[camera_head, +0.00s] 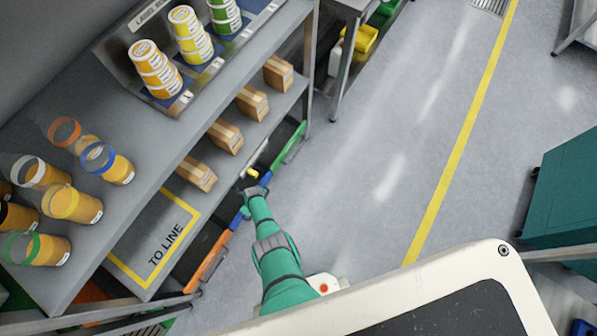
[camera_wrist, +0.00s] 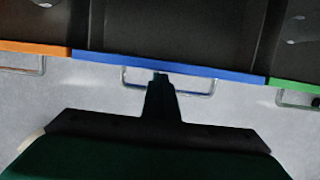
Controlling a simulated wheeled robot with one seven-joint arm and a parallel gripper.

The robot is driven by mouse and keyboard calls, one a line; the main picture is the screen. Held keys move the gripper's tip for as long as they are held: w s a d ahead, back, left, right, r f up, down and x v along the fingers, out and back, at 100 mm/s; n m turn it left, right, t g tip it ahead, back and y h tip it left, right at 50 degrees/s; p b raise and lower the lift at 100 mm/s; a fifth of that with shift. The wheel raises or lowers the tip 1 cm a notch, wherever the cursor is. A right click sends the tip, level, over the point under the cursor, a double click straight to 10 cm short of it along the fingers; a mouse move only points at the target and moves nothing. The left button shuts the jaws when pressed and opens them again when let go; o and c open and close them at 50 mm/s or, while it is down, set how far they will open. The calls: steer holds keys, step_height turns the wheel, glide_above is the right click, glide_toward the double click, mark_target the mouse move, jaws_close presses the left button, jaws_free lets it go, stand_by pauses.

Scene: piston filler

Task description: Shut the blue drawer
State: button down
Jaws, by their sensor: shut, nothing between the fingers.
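The blue drawer shows as a blue front strip (camera_wrist: 215,69) with a wire handle (camera_wrist: 208,86) across the middle of the wrist view. Its dark inside shows behind the front, so it stands at least partly open. The blue front (camera_head: 266,179) also shows in the head view, below the shelf and partly hidden by my arm. My gripper (camera_wrist: 162,78) is shut and empty, with its tip at the handle, close to the blue front. I cannot tell whether it touches. In the head view, my gripper (camera_head: 254,190) is at the drawer front.
An orange-fronted drawer (camera_wrist: 30,48) and a green-fronted drawer (camera_wrist: 296,85) flank the blue one, roughly in line with it, their dark insides showing. Boxes (camera_head: 225,136) stand on the shelf above; jars (camera_head: 73,203) and stacked tubs stand higher. The grey floor (camera_head: 380,130) at right is clear.

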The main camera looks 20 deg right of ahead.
steer(key=shift+w+a+r, duration=0.15)
steer(key=shift+w+a, duration=0.3)
steer(key=shift+w+a+r, duration=0.1)
steer(key=shift+w, duration=0.15)
steer(key=s+d, duration=0.3)
steer(key=s, duration=0.1)
steer(key=v, duration=0.9)
steer(key=shift+s+d, duration=0.3)
steer(key=shift+s, duration=0.15)
steer(key=s+d+r+n+t+h, duration=0.1)
steer(key=s+d+r+n+t, duration=0.2)
steer(key=s+r+n, duration=0.35)
steer(key=s+d+r+n+t, duration=0.3)
steer(key=s+r+n, duration=0.3)
steer(key=s+n, duration=0.1)
steer(key=s+r+n+t, duration=0.2)
steer(key=s+r+n, duration=0.1)
steer(key=r, duration=0.8)
steer(key=s+r+n+t, duration=0.2)
steer(key=r+n, duration=0.4)
steer(key=r, duration=0.6)
steer(key=s+r+n+t, duration=0.3)
steer(key=s+r+n, duration=0.2)
steer(key=r, duration=0.7)
steer(key=shift+r+h, duration=0.25)
steer(key=shift+h, duration=0.15)
